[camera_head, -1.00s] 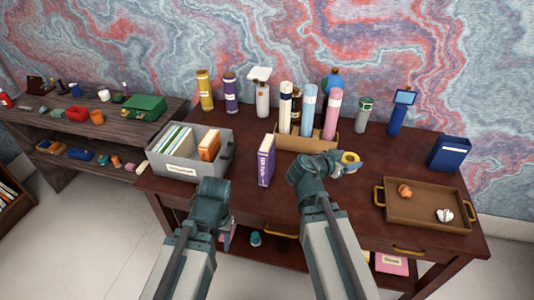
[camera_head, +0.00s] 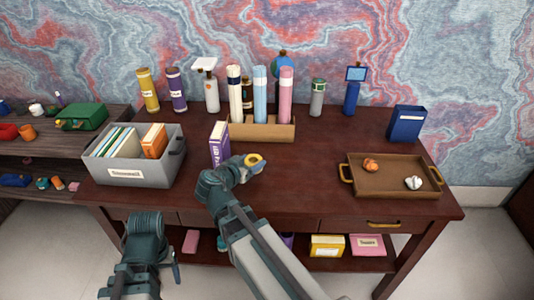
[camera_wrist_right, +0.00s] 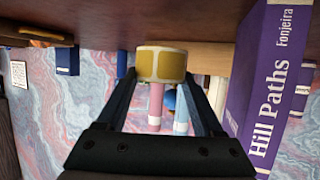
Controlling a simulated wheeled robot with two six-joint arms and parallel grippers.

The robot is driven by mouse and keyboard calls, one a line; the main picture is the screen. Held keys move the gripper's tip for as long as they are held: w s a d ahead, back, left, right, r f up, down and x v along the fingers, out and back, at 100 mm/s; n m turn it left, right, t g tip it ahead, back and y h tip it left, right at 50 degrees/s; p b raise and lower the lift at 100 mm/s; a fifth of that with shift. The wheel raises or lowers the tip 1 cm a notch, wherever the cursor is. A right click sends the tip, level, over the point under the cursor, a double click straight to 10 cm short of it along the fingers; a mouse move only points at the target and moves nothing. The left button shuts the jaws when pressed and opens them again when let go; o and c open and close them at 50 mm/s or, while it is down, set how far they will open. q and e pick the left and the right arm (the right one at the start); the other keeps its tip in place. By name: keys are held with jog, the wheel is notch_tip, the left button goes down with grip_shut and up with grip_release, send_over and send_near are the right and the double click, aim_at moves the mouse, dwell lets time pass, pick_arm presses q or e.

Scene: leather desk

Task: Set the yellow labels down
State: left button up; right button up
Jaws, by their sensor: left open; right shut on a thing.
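The yellow labels (camera_head: 254,160) are a small roll, yellow outside with a pale rim. My right gripper (camera_head: 249,164) is shut on the roll and holds it over the desk's middle, in front of the wooden rack. In the right wrist view the roll (camera_wrist_right: 162,64) sits between the two fingertips. I cannot tell whether it touches the desk top. My left gripper (camera_head: 175,262) is low at the desk's front left, away from the labels. Its fingers are mostly hidden behind its arm; it appears open and empty.
A purple book (camera_head: 219,144) stands upright close left of my right gripper. The wooden rack (camera_head: 262,131) with tall rolls is behind. A grey file box (camera_head: 140,175) is at left, a brown tray (camera_head: 395,190) at right. Bare desk lies between rack and tray.

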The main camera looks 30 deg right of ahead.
jog(key=b, duration=0.1)
send_over(273, 156)
jog(key=shift+w+f, duration=0.1)
jog(key=shift+f, duration=0.85)
jog(key=shift+b, duration=0.3)
notch_tip(273, 156, down, 4)
jog(key=b, duration=0.3)
jog(key=shift+r, duration=0.25)
jog(key=shift+f+b, duration=0.2)
jog(key=shift+b, duration=0.15)
jog(key=o, duration=1.3)
jog(key=shift+o, duration=0.2)
jog(key=shift+r, duration=0.15)
